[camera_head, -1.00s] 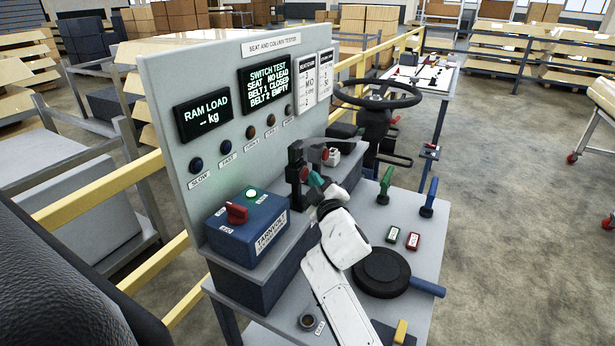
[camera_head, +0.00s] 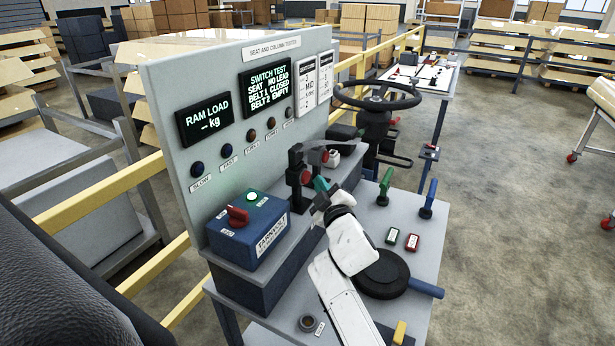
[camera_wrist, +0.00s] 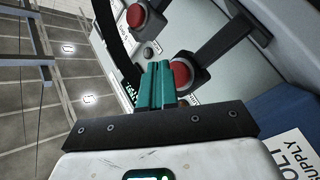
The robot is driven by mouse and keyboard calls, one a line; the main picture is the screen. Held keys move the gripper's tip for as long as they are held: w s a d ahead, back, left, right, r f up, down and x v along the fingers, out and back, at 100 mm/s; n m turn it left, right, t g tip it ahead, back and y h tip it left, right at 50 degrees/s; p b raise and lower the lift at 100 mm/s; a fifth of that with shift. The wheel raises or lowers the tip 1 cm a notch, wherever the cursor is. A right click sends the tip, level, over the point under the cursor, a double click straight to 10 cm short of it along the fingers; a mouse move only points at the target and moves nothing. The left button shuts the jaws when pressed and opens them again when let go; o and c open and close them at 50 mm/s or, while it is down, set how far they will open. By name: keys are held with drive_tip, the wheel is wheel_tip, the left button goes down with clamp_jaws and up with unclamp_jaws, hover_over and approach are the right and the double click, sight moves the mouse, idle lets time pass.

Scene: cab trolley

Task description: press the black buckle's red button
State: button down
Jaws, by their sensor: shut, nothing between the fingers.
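The black buckle (camera_head: 295,162) stands upright in front of the tester panel, with its red button (camera_head: 305,177) facing my arm. In the wrist view the red button (camera_wrist: 182,72) shows just right of my fingertips, in a dark housing on a stalk. My gripper (camera_head: 321,184) has teal fingers, shut and empty, just right of the black buckle in the head view. Its fingers (camera_wrist: 157,72) also show in the wrist view. A small gap shows in the head view; the wrist view does not settle the depth. The display (camera_head: 266,81) reads BELT 1 CLOSED, BELT 2 EMPTY.
A second buckle with a red button (camera_wrist: 137,15) stands beyond the black one. A blue supply box (camera_head: 247,230) with a red knob is left of my gripper. Green (camera_head: 384,187) and blue (camera_head: 428,199) levers stand right. A steering wheel (camera_head: 378,95) is behind.

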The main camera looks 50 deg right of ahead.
drive_tip(key=s+p, duration=0.2)
drive_tip(key=s, duration=0.1)
drive_tip(key=s+p, duration=0.2)
drive_tip(key=shift+d, duration=0.35)
idle(0.9)
drive_tip(key=s+a+f+m+g+y, duration=0.1)
drive_tip(key=s+a+f+g+y, duration=0.2)
drive_tip(key=a+f, duration=0.3)
drive_tip(key=s+a+f+m+g+y, duration=0.1)
drive_tip(key=s+a+f+g+y, duration=0.2)
drive_tip(key=s+a+f, duration=0.2)
drive_tip(key=s+a+f+m+g+y+b, duration=0.1)
drive_tip(key=s+a+f+g+y, duration=0.2)
drive_tip(key=a+f, duration=0.4)
drive_tip(key=shift+s+a+f+m+g, duration=0.15)
drive_tip(key=shift+s+a, duration=0.2)
drive_tip(key=shift+a, duration=0.35)
drive_tip(key=shift+s+a+f+m+g, duration=0.1)
drive_tip(key=shift+s+a+g, duration=0.1)
drive_tip(key=shift+s+a, duration=0.35)
drive_tip(key=shift+s+a+f+m+g, duration=0.1)
drive_tip(key=shift+s+a+g, duration=0.1)
drive_tip(key=shift+a, duration=0.65)
drive_tip(key=s+a+g+y, duration=0.2)
drive_tip(key=s+a, duration=0.4)
drive_tip(key=s, duration=0.3)
drive_tip(key=shift+a+f+g, duration=0.35)
drive_tip(key=shift+f+g, duration=0.1)
drive_tip(key=shift+g, duration=0.4)
